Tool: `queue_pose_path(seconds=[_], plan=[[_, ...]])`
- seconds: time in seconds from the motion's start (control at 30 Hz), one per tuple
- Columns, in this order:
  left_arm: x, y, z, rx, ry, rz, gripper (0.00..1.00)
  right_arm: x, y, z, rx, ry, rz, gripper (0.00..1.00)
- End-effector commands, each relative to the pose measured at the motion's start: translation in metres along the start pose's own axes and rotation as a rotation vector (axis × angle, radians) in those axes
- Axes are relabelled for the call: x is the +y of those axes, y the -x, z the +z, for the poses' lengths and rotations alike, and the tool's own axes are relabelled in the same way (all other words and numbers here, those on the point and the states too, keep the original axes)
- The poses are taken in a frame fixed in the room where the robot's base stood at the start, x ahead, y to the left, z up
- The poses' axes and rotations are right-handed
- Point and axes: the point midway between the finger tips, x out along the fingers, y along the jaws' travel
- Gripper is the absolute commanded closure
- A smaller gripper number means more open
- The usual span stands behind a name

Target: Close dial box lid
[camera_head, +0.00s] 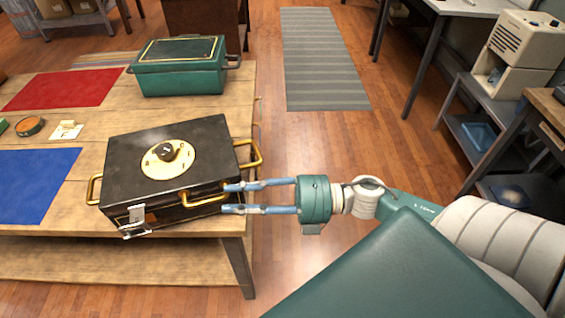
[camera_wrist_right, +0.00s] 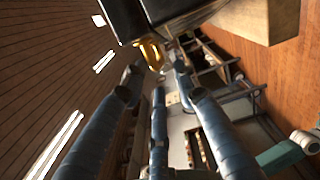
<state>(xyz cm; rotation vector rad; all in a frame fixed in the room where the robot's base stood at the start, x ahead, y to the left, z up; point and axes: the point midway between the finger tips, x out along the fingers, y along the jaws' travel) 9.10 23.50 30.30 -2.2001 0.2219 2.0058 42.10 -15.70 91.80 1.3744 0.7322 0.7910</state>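The black dial box (camera_head: 130,190) stands near the front right corner of the wooden table. Its lid lies flat on top and carries a cream round dial (camera_head: 168,160) with a black knob. A brass handle (camera_head: 204,199) is on the front side, with others on the left and right sides. A silver latch (camera_head: 136,217) is at the front left corner. My right gripper (camera_head: 226,198) comes in from the right with its blue fingers apart, close to the front handle. In the right wrist view the brass handle (camera_wrist_right: 152,54) shows beyond the spread fingers; contact cannot be told. My left gripper is out of view.
A green box (camera_head: 180,75) stands farther back on the table (camera_head: 110,113). A red mat (camera_head: 65,88), a blue mat (camera_head: 38,180) and small items lie at the left. A striped rug (camera_head: 320,60) covers the floor; shelves stand at the right.

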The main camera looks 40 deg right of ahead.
Motion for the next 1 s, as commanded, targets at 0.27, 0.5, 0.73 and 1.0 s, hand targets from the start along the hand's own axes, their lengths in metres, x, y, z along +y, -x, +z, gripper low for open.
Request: queue_pose_path(seconds=[0.27,0.5,0.73,1.0], plan=[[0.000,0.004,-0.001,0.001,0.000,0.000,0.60,-0.001,0.021,0.000,-0.003,-0.003,-0.005,0.72],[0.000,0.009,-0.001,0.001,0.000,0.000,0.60,0.000,0.037,0.000,-0.003,-0.004,-0.002,0.72],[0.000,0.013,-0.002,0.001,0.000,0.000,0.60,0.001,0.053,0.000,-0.002,-0.002,-0.002,0.72],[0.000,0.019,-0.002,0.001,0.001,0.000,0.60,0.001,0.072,-0.001,-0.002,-0.002,-0.002,0.72]])
